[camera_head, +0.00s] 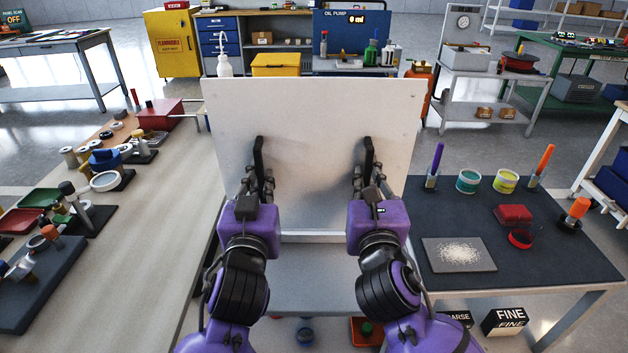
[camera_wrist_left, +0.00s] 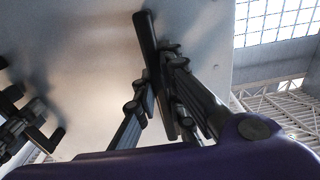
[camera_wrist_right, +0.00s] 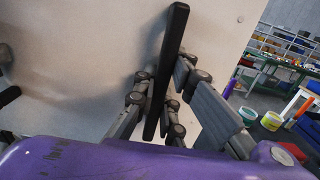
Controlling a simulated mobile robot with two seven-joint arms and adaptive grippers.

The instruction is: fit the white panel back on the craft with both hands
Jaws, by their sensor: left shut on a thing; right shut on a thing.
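The white panel (camera_head: 312,130) stands upright in front of me in the head view, its flat face towards me. It carries two black bar handles, a left handle (camera_head: 259,156) and a right handle (camera_head: 368,155). My left gripper (camera_head: 262,180) is shut on the left handle, which also shows between its fingers in the left wrist view (camera_wrist_left: 146,38). My right gripper (camera_head: 362,180) is shut on the right handle, also seen in the right wrist view (camera_wrist_right: 172,45). The panel hides what lies directly behind it. I cannot make out the craft in these views.
A dark-topped table (camera_head: 395,270) at the right holds a tray of white grains (camera_head: 459,254), paint tubs and markers. A long bench (camera_head: 150,235) at the left holds tools and tape rolls. A yellow cabinet (camera_head: 173,42) and a workbench stand behind. Open floor lies between.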

